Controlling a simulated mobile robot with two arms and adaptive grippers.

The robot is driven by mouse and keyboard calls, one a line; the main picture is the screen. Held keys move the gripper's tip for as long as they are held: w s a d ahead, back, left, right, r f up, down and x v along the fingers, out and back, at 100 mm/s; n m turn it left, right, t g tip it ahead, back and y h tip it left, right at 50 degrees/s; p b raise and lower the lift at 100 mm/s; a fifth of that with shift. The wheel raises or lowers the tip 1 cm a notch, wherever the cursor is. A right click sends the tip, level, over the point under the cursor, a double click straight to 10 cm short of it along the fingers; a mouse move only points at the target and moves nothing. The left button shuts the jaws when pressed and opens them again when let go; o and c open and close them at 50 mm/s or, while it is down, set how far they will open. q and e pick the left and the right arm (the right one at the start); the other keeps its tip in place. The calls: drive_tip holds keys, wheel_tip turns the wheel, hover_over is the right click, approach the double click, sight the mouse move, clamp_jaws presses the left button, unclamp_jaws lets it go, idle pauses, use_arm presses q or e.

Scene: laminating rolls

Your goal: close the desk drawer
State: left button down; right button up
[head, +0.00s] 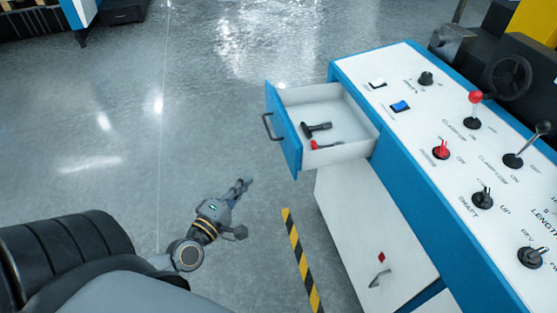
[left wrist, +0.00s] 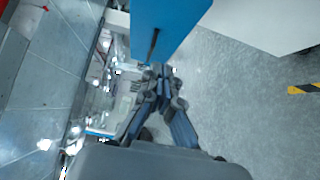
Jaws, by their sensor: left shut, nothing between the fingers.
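The desk drawer (head: 284,131) has a blue front with a dark handle (head: 267,127), and it stands pulled out from the desk. Inside it lie a dark tool (head: 316,129) and a red-handled tool (head: 322,146). My left gripper (head: 246,183) is shut and empty, in front of the drawer and lower left of its handle in the head view, apart from it. In the left wrist view the shut fingertips (left wrist: 160,71) appear just below the blue drawer front (left wrist: 172,22) and its handle (left wrist: 153,44). My right gripper is not in view.
The control desk (head: 400,120) with switches and levers fills the right side. Below the drawer is a white cabinet door (head: 350,225) with a handle. A yellow-black floor stripe (head: 300,262) runs beside it.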

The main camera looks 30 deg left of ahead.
use_arm(q)
drive_tip(key=w+p, duration=0.1)
drive_tip(key=w, duration=0.3)
drive_tip(key=w+p, duration=0.1)
drive_tip(key=w, duration=0.3)
drive_tip(key=w+d, duration=0.1)
drive_tip(key=w, duration=0.3)
drive_tip(key=shift+d+r+p, duration=0.1)
drive_tip(key=shift+r+p, duration=0.15)
drive_tip(key=shift+p, duration=0.15)
drive_tip(key=shift+w+d+f, duration=0.1)
drive_tip(key=shift+w+d, duration=0.3)
drive_tip(key=shift+w, duration=0.05)
